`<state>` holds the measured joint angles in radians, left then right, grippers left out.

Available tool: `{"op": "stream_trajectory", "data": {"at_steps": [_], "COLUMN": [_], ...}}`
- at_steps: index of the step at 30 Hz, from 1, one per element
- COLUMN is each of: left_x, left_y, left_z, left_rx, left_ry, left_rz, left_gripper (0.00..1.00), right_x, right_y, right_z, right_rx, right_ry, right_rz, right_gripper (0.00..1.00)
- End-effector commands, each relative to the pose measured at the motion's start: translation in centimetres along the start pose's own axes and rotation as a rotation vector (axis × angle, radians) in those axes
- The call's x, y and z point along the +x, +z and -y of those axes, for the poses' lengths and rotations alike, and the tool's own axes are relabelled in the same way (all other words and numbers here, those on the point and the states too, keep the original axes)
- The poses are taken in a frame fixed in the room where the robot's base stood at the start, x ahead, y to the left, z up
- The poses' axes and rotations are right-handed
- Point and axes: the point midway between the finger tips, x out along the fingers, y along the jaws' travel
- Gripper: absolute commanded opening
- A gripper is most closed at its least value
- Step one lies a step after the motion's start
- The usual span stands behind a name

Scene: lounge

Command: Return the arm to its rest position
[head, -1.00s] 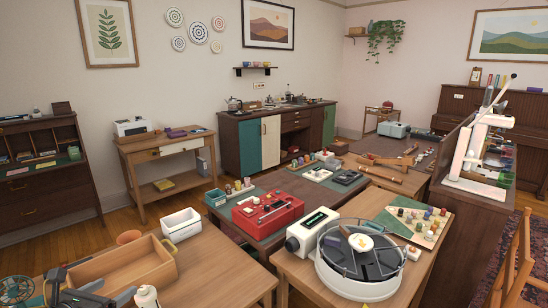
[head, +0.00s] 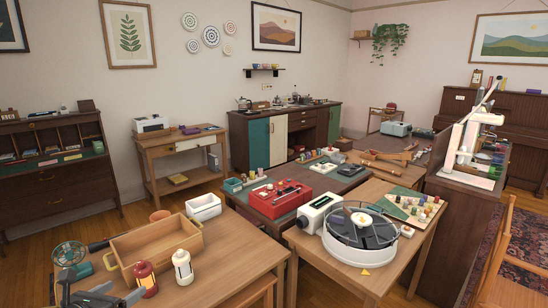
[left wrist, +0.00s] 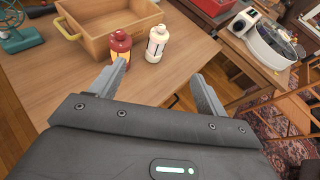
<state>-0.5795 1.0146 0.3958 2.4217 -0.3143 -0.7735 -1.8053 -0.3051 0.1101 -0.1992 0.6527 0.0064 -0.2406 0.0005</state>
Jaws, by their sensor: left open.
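My left gripper (head: 103,296) is at the bottom left of the head view, over the near edge of the wooden table (head: 232,243). In the left wrist view its two fingers (left wrist: 160,88) are spread apart with nothing between them. A red bottle (head: 145,278) and a white bottle (head: 183,266) stand upright on the table just beyond the fingers. They also show in the left wrist view, the red one (left wrist: 120,48) near the left finger and the white one (left wrist: 157,43) to its right. My right gripper is in neither view.
A wooden tray (head: 157,262) stands behind the bottles, with a white bin (head: 203,207) beyond it. A green fan (head: 69,255) is at the left. A round white machine (head: 360,236) stands on the right-hand table. The table's right part is bare.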

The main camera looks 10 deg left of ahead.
Motion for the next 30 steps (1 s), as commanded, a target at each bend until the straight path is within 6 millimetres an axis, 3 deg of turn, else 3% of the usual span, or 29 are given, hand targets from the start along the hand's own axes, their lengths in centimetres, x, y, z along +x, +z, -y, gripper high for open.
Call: {"op": "stream_trajectory", "data": {"at_steps": [9, 17, 20, 24, 30], "left_x": [-1.4, -2.6, -3.5, -5.3, -7.8], "left_y": [-5.5, -12.9, -16.7, -21.9, -26.6], "left_z": [-1.3, 0.5, 2.2, 6.4, 13.1], "left_rx": [-0.434, -1.032, -1.341, -1.811, -2.322], "left_ry": [0.131, 0.31, 0.421, 0.622, 0.928], "left_rz": [-0.052, -0.113, -0.136, -0.159, -0.162], "left_gripper": [0.76, 0.76, 0.76, 0.76, 0.76], "right_x": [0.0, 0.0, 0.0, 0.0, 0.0], "right_y": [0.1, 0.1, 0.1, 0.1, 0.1], "right_z": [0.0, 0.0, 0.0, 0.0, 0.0], "right_rx": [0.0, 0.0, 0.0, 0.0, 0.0], "right_ry": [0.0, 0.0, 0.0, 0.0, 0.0], "right_rz": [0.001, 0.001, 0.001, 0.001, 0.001], "right_gripper": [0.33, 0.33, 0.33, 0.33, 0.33]}}
